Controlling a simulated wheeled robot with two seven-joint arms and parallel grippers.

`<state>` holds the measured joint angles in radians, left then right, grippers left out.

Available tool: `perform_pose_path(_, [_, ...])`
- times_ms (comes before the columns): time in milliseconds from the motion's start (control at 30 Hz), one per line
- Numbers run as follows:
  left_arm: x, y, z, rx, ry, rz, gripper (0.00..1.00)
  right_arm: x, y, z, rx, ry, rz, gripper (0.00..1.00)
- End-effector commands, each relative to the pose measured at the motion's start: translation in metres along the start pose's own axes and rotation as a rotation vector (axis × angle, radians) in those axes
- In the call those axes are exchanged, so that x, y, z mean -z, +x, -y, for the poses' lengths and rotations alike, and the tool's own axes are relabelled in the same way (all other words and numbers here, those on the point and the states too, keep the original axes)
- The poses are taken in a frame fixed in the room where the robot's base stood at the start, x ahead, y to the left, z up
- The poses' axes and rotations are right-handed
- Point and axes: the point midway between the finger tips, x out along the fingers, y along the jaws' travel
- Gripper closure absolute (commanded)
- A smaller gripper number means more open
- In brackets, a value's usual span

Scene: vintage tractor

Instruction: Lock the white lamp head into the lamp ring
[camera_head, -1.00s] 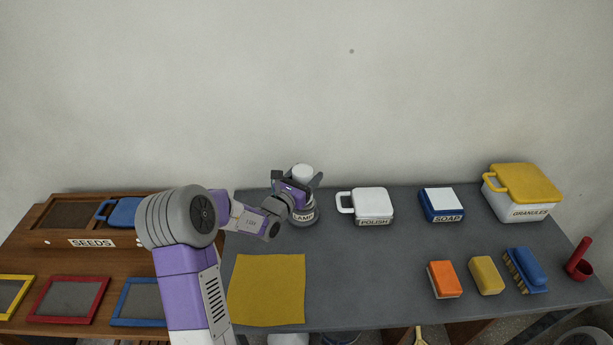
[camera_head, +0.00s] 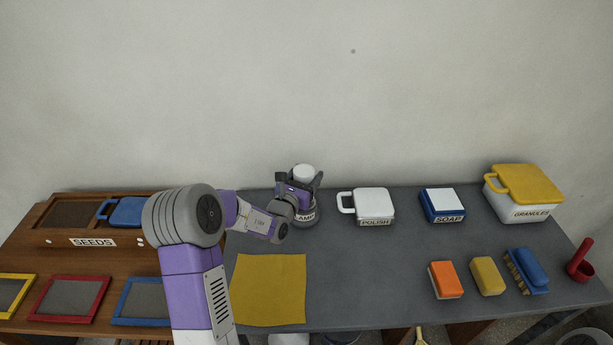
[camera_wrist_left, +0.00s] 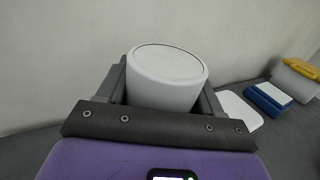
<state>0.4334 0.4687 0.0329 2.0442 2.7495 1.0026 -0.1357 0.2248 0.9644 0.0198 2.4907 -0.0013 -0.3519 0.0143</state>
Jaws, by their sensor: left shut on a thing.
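The white lamp head (camera_head: 304,172) is upright at the back of the grey bench. It also shows large in the left wrist view (camera_wrist_left: 165,80), between the fingers. My left gripper (camera_head: 302,184) is shut on it, with one finger on each side. The lamp ring (camera_head: 305,214), a grey base with a LAMP label, is directly under the head. The gripper hides the place where head and ring meet, so I cannot tell how they sit together. My right gripper is not in view.
A white POLISH box (camera_head: 372,204) stands right of the lamp, then a blue SOAP box (camera_head: 442,204) and a yellow-lidded GRANULES box (camera_head: 522,192). A yellow cloth (camera_head: 269,289) lies in front. The wooden SEEDS box (camera_head: 70,216) is at left. The bench's middle is clear.

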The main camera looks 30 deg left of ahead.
Motion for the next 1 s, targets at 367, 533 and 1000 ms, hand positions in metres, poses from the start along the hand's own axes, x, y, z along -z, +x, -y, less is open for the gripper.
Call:
perform_pose_path(367, [0.001, 0.0, 0.0, -0.027, -0.001, -0.001, 0.25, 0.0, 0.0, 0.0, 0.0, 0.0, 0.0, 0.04])
perform_pose_path(533, [0.0, 0.0, 0.0, -0.027, -0.001, 0.0, 0.05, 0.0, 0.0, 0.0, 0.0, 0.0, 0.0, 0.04])
perform_pose_path(1000, [-0.001, -0.022, 0.0, -0.029, -0.001, -0.002, 0.05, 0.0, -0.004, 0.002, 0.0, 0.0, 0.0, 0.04])
